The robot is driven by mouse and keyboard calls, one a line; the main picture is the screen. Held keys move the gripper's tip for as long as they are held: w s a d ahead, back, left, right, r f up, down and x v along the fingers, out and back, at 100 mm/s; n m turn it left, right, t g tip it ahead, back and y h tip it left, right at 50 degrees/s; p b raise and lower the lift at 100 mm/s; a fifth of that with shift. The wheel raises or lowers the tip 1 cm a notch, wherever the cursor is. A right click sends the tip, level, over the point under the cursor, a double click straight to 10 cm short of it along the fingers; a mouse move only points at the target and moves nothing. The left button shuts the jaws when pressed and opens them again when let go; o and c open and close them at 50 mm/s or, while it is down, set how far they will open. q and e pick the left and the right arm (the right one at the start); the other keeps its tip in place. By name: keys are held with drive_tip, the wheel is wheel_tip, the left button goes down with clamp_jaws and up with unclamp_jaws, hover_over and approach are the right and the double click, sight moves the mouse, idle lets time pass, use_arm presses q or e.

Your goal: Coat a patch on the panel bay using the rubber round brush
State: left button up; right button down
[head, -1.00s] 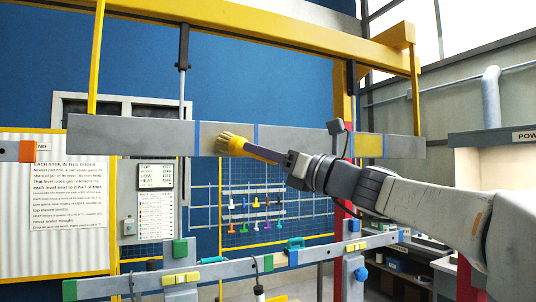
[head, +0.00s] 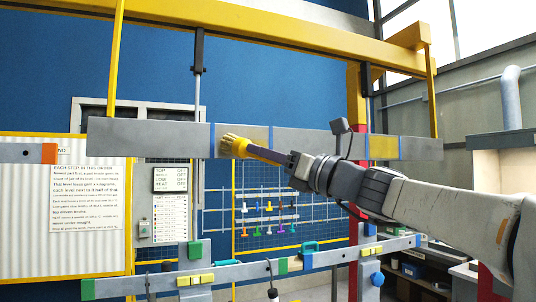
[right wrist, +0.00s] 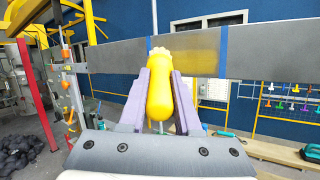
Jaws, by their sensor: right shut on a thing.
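The long grey panel (head: 310,142) hangs level across the head view, divided by blue tape strips. The bay (head: 258,136) between two left strips has a faint yellowish tint, which also shows in the right wrist view (right wrist: 200,50). My right gripper (head: 291,159) is shut on the yellow round brush (head: 262,153). The brush's bristle head (head: 232,146) is over this bay, near its left strip; I cannot tell whether it touches. In the right wrist view the purple fingers (right wrist: 159,100) clasp the brush handle (right wrist: 159,98). My left gripper is out of view.
A yellow beam (head: 270,28) runs above. A lower grey rail (head: 235,271) with coloured blocks crosses below. An instruction sheet (head: 90,190) and small coloured tools (head: 268,207) are behind.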

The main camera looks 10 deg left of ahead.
drive_tip(key=shift+s+a+b, duration=0.35)
drive_tip(key=shift+s+a, duration=0.3)
drive_tip(key=shift+a, duration=0.3)
drive_tip(key=shift+r+p, duration=0.3)
drive_tip(key=shift+r, duration=0.15)
drive_tip(key=shift+w+d, duration=0.7)
drive_tip(key=shift+d, duration=0.3)
